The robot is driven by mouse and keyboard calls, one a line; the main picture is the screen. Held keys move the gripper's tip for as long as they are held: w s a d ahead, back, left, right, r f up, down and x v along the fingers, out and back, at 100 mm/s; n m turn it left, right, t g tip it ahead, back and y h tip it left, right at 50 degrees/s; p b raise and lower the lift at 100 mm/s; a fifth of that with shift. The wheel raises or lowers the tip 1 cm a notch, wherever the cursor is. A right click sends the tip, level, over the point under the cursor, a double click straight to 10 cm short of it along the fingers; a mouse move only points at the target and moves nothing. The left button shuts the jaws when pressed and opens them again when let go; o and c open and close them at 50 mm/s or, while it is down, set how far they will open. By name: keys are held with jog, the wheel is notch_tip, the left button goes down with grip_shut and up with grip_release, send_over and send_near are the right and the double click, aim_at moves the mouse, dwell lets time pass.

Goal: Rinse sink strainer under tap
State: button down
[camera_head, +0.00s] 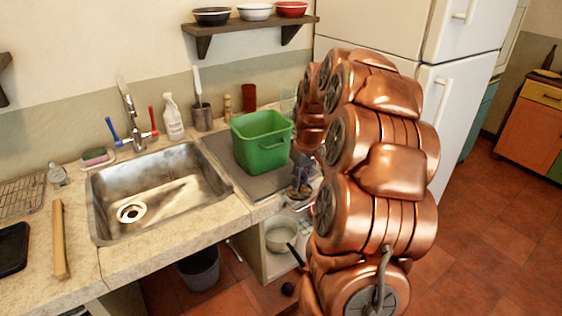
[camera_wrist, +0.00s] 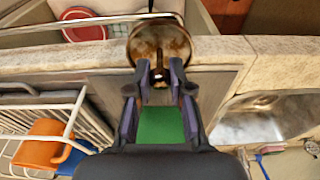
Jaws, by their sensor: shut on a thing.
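The sink strainer (camera_wrist: 160,40) is a round metal disc with brownish stains, close in front of my gripper (camera_wrist: 160,76) in the wrist view. My fingers are shut on its small centre knob. In the head view the strainer (camera_head: 299,192) shows near the counter's front edge, right of the sink, partly beside my copper arm; my gripper is mostly hidden there. The steel sink (camera_head: 205,207) is empty, with a drain (camera_head: 131,212) at its left. The tap (camera_head: 129,104) stands behind the sink, with a blue handle (camera_head: 112,130) and a red handle (camera_head: 153,120).
A green tub (camera_head: 262,138) stands on the drainboard right of the sink. A soap bottle (camera_head: 173,117) and a brush holder (camera_head: 202,117) stand behind. A wooden bar (camera_head: 59,240) lies left of the sink. A dish rack (camera_wrist: 40,120) shows in the wrist view.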

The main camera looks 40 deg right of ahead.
jog(key=shift+w+d+p, duration=0.2)
jog(key=shift+w+p, duration=0.35)
jog(key=shift+w, duration=1.85)
jog(key=shift+w+d+p, duration=0.2)
jog(key=shift+w+p, duration=0.35)
jog(key=shift+w, duration=1.8)
jog(key=shift+f+p, duration=0.35)
jog(key=shift+f, duration=0.15)
jog(key=c, duration=1)
grip_release()
jog(key=shift+c, duration=0.2)
